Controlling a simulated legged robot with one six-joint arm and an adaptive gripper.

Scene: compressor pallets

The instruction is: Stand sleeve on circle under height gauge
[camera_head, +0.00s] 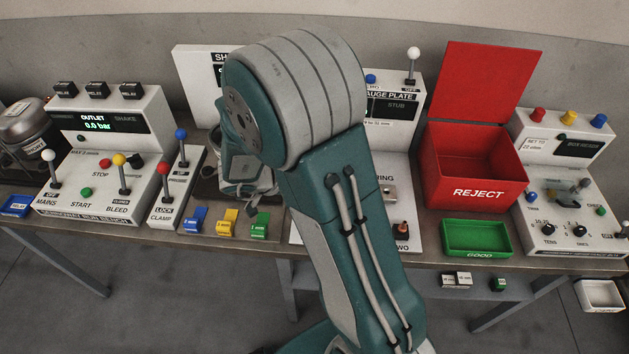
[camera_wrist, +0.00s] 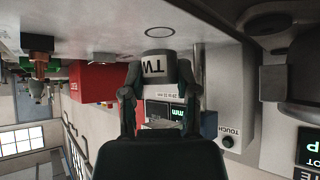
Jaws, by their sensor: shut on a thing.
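The wrist view looks upside down. A thin dark circle (camera_wrist: 160,32) is marked on the pale surface just beyond the sleeve. The sleeve is apart from the circle in the picture; I cannot tell whether it touches the surface. A lit display reading "mm" (camera_wrist: 178,111) shows behind the fingers, but I cannot tell whether it belongs to the height gauge. In the head view my arm hides the sleeve and the circle.
A red reject box (camera_head: 472,180) and a green GOOD tray (camera_head: 476,238) stand right of my arm. The gauge plate panel (camera_head: 412,115) is partly behind it. A control panel (camera_head: 100,150) with levers stands left. A dark cylinder (camera_wrist: 288,84) is close by in the wrist view.

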